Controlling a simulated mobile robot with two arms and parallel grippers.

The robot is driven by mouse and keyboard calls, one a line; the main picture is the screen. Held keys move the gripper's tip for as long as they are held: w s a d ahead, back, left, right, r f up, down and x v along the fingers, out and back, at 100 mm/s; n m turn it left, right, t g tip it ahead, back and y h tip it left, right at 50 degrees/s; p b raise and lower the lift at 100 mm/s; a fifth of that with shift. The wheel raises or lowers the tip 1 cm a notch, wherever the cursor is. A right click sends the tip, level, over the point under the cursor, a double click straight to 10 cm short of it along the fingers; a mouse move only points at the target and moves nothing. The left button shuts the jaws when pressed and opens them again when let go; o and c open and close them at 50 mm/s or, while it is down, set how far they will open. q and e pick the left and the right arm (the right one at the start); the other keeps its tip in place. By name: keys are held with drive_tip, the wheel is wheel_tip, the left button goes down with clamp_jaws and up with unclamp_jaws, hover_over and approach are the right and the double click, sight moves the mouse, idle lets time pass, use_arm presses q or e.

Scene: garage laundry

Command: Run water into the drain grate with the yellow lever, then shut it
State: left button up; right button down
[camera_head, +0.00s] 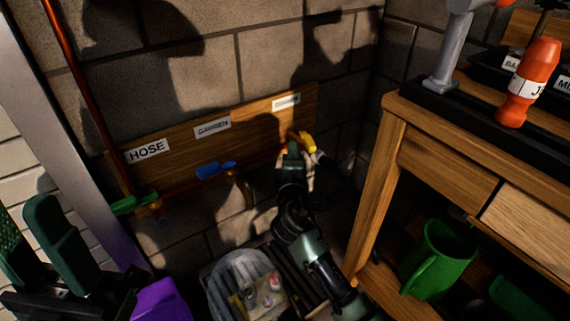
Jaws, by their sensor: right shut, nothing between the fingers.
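The yellow lever (307,141) sits at the right end of a copper pipe, under the third label on a wooden board (180,143). My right gripper (292,150) is shut and empty, right beside the lever at its left; I cannot tell whether they touch. The tap's spout below the lever is mostly hidden by my gripper, and I see no clear water stream. Dark bars, seemingly the drain grate (292,270), show on the floor below, partly covered by my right arm. My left gripper (38,240) is open and empty at the lower left.
A green lever (134,204) and a blue lever (215,169) sit farther left on the pipe. A clear tub (222,284) with small items stands by the bars.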

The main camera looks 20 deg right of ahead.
sight(309, 149)
drive_tip(key=shift+s+d, duration=0.1)
drive_tip(key=shift+d, duration=0.9)
drive_tip(key=shift+r, duration=0.1)
drive_tip(key=y+p, duration=0.1)
drive_tip(key=d+n+y+p, duration=0.1)
drive_tip(key=p, duration=0.1)
drive_tip(key=shift+s+d+r, duration=0.2)
drive_tip(key=shift+s+d+n, duration=0.1)
drive_tip(key=shift+d+n, duration=0.2)
drive_tip(key=shift+d, duration=0.05)
drive_tip(key=shift+d+f, duration=0.15)
drive_tip(key=shift+f, duration=0.1)
